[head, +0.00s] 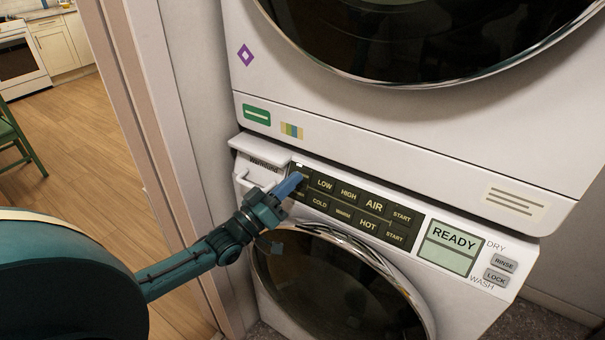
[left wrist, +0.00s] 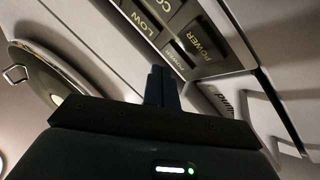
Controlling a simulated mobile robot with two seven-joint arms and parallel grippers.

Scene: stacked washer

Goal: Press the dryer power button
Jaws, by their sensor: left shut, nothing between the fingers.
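The dark control panel (head: 355,203) has dryer buttons in its upper row and washer buttons in its lower row. The dryer power button (left wrist: 187,61) is at the left end of the upper row; in the head view my fingers mostly cover it. The washer power button (left wrist: 205,38) is beside it in the left wrist view. My left gripper (head: 295,180) is shut and empty, its tips at the panel's left end. In the left wrist view the fingertips (left wrist: 160,72) appear close to the dryer power button; I cannot tell whether they touch it. My right gripper is out of view.
The upper machine (head: 380,130) overhangs just above the panel. A drawer front (head: 263,160) sticks out left of the buttons. The READY display (head: 447,246) and the RINSE and LOCK buttons are to the right. A door frame (head: 165,120) stands left of the machines.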

